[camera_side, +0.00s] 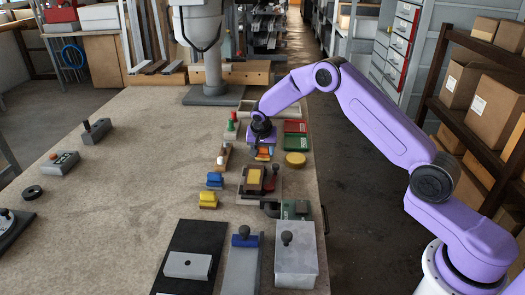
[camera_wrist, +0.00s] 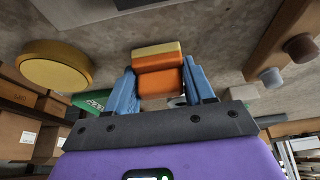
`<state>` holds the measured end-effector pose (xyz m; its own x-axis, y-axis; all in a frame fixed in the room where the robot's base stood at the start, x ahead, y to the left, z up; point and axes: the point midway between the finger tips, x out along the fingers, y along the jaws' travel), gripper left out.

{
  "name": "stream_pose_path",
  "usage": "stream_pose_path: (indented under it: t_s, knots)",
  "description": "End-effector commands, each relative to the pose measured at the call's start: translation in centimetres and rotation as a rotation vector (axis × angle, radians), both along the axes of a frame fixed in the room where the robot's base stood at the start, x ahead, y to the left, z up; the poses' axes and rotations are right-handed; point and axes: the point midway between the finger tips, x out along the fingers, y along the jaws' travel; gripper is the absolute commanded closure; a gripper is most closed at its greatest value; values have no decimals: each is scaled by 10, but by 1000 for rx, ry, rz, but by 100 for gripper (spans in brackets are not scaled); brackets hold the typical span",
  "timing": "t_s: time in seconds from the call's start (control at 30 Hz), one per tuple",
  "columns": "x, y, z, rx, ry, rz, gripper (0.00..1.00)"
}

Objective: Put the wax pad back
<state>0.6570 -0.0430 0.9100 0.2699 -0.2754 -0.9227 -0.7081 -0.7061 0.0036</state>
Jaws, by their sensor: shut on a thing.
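My gripper (camera_wrist: 158,76) is shut on a small orange block with a yellow layer (camera_wrist: 158,82), which looks like the wax pad. The block sits between the two blue fingers in the wrist view. In the side view my gripper (camera_side: 263,156) is low over the far right part of the bench, and a bit of the orange block (camera_side: 264,151) shows there. I cannot tell whether the block touches the bench. A brown tray with a yellow pad (camera_side: 254,176) lies just nearer the camera.
A round yellow disc (camera_side: 296,159) lies right of my gripper, with red and green trays (camera_side: 295,143) behind it. A wooden rack with pegs (camera_side: 223,157) stands at left. Blue and yellow stamp-like blocks (camera_side: 208,199) lie nearer.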

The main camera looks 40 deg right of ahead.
Motion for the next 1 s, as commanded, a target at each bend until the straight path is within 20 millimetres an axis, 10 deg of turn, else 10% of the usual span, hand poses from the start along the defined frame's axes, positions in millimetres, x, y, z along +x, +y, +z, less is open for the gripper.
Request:
stream_pose_path:
  t_s: [0.37, 0.4, 0.5, 1.0]
  knots:
    - [0, 1, -4, 0, -2, 2, 72]
    - [0, 1, -4, 0, -3, 1, 44]
    - [1, 1, -4, 0, -3, 1, 22]
    - [-4, 6, 16, 1, -4, 2, 22]
